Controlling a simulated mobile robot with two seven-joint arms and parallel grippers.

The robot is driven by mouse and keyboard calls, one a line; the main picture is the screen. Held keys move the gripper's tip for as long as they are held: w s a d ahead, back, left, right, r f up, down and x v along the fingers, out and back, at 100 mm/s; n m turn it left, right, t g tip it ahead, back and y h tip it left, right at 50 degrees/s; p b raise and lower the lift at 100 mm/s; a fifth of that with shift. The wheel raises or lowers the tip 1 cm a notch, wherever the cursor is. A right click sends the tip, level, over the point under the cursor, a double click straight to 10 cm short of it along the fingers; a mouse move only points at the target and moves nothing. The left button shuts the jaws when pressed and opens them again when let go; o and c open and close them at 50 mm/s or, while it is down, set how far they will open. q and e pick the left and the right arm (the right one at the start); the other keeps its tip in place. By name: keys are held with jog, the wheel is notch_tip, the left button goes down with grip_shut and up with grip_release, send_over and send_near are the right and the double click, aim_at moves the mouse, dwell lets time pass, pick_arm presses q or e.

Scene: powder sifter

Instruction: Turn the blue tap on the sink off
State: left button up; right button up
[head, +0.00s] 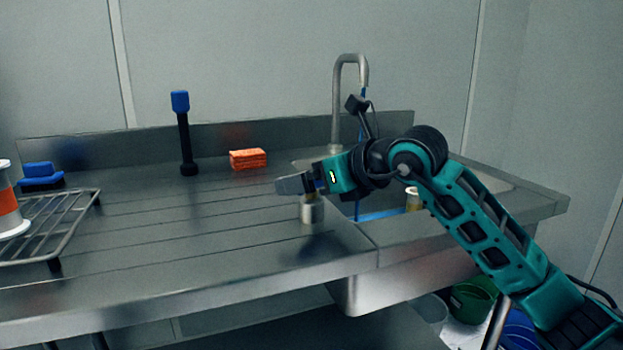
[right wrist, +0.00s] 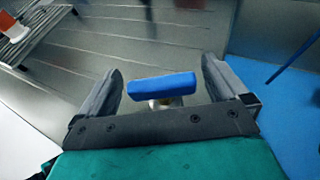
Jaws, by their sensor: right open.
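The blue tap handle (right wrist: 162,86) is a short bar on a pale round base, lying crosswise between my right gripper's fingers in the right wrist view. My right gripper (right wrist: 160,82) is open, with one finger on each side of the handle and gaps at both ends. In the head view, the gripper (head: 291,184) is low over the counter, largely hiding the handle above a small metal cylinder (head: 312,209). A curved metal spout (head: 338,95) rises behind my arm. My left gripper is not in view.
An orange sponge (head: 248,159) and a black post with a blue top (head: 184,135) stand at the back of the metal counter (head: 150,240). A wire rack (head: 70,215), an orange-and-white container (head: 9,205) and a blue brush (head: 41,176) are at left. The middle counter is clear.

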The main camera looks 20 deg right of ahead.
jog(key=c, duration=0.9)
